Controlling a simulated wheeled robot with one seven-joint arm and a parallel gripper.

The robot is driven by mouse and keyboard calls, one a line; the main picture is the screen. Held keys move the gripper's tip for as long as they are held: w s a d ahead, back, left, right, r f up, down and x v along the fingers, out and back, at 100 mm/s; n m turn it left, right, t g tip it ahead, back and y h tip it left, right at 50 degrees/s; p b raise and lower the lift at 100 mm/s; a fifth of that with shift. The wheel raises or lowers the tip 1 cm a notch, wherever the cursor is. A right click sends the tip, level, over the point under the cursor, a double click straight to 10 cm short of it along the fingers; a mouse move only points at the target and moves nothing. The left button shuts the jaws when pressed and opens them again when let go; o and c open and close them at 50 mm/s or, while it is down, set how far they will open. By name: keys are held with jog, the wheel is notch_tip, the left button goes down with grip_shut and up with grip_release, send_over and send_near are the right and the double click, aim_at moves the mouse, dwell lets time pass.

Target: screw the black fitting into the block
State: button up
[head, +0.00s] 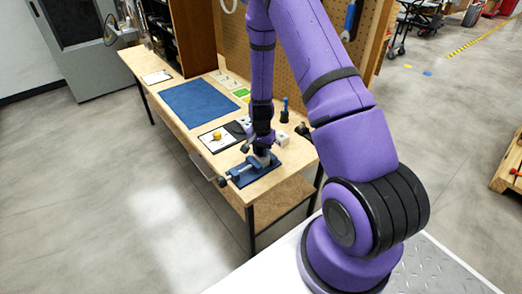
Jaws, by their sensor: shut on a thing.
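My gripper (261,150) points down at the near right end of the workbench, just above a blue vise (243,180). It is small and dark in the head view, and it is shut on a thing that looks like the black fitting. The fitting itself is mostly hidden by the fingers. A light grey block (267,159) shows in the vise, right under the gripper. I cannot tell whether the fitting touches the block or sits in its hole.
A white cube (282,139), a dark object (302,130) and a blue bottle (284,110) stand right of the gripper. The blue mat (200,103) is clear. A pegboard stands behind.

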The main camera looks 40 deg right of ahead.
jog(key=shift+m, duration=0.8)
jog(key=m, duration=0.4)
jog(key=m, duration=0.4)
jog(key=shift+m, duration=0.4)
jog(key=m, duration=0.3)
